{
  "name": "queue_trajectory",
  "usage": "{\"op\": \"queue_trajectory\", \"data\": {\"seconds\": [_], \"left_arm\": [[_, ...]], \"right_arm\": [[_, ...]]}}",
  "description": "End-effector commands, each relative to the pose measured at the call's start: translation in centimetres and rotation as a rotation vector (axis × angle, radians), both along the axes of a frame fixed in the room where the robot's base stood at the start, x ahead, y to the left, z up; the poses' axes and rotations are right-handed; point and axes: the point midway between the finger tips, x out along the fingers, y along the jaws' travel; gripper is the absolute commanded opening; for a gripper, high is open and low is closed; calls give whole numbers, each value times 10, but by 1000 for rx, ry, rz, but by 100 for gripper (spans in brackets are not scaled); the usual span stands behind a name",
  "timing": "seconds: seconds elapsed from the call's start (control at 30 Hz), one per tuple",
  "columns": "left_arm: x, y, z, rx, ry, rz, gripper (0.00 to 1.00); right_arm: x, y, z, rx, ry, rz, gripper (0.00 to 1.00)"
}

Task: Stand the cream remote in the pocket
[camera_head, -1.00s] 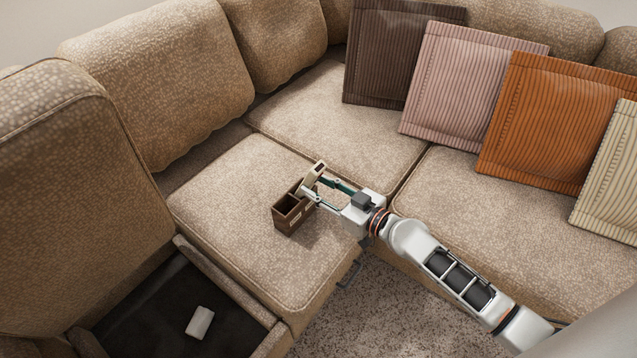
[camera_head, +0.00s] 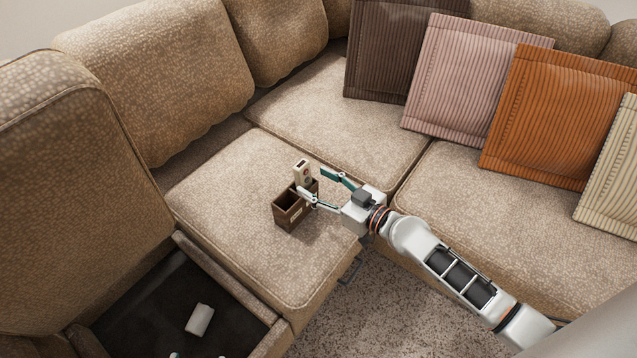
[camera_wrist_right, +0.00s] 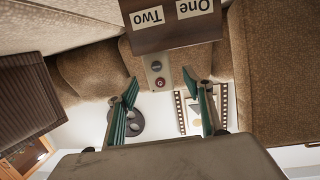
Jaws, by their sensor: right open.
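The cream remote (camera_head: 302,172) stands upright, its lower end hidden inside the far right pocket of a brown two-pocket caddy (camera_head: 288,217) on the sofa seat. In the right wrist view the remote (camera_wrist_right: 157,72) sticks out of the caddy (camera_wrist_right: 172,40) by the label "Two"; the label "One" is beside it. The caddy's other pocket looks empty. My right gripper (camera_head: 318,186) is open, its fingers apart on either side of the remote's line and clear of it in the wrist view. Only small pale and teal slivers, perhaps my left gripper, show at the head view's bottom edge.
A sofa section at lower left is open, with a dark storage well holding a small whitish block (camera_head: 199,320). Brown, pink (camera_head: 476,80), orange (camera_head: 556,115) and cream cushions lean along the back right. The seat around the caddy is clear.

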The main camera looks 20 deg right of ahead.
Motion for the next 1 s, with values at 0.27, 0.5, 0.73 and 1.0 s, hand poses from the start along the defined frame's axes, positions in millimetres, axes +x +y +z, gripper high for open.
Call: {"op": "queue_trajectory", "data": {"seconds": [0.27, 0.5, 0.73, 1.0], "left_arm": [[0, 0, 0, -2, 1, 2, 51], [1, 0, 0, -2, -1, 3, 51], [1, 0, 0, -1, -1, 4, 51], [1, 0, 0, -1, -1, 4, 51]], "right_arm": [[-24, -14, 3, -3, 2, 0, 51], [-61, -33, 11, -1, -1, 2, 51], [-81, -44, 15, 1, 5, -1, 51], [-98, -53, 19, 5, 0, 0, 51]]}}
